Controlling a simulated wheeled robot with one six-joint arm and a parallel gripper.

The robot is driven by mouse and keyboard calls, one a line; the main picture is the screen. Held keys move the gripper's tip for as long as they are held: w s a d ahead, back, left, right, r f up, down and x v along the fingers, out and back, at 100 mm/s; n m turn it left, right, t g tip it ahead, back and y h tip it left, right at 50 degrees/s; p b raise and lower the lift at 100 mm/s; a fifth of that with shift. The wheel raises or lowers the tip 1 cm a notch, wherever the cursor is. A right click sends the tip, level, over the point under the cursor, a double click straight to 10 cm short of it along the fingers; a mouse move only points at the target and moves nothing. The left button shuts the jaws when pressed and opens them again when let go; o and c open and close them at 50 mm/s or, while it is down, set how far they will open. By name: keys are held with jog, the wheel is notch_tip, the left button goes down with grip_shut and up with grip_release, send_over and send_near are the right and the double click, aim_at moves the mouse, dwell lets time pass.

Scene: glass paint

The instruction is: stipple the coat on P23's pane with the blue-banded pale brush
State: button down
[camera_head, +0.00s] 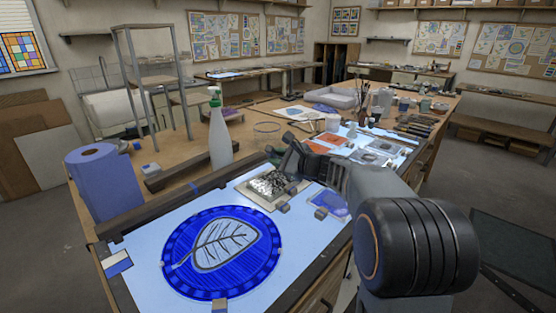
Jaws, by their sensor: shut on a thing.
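My gripper (284,156) is over the lit table, just beyond a small square pane (262,186) with a dark, mottled black-and-white face. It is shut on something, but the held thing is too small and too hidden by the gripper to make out. A small violet-blue pane (331,203) lies right of the square one, partly beside my arm. No label shows which pane is P23. I cannot pick out the blue-banded pale brush.
A white spray bottle (219,138) and a blue paper roll (92,185) stand at the left. A dark wooden bar (165,207) runs along the light surface's back edge.

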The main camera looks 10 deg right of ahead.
jog(key=shift+r, duration=0.2)
jog(key=shift+r+p, duration=1.25)
jog(key=shift+r, duration=0.65)
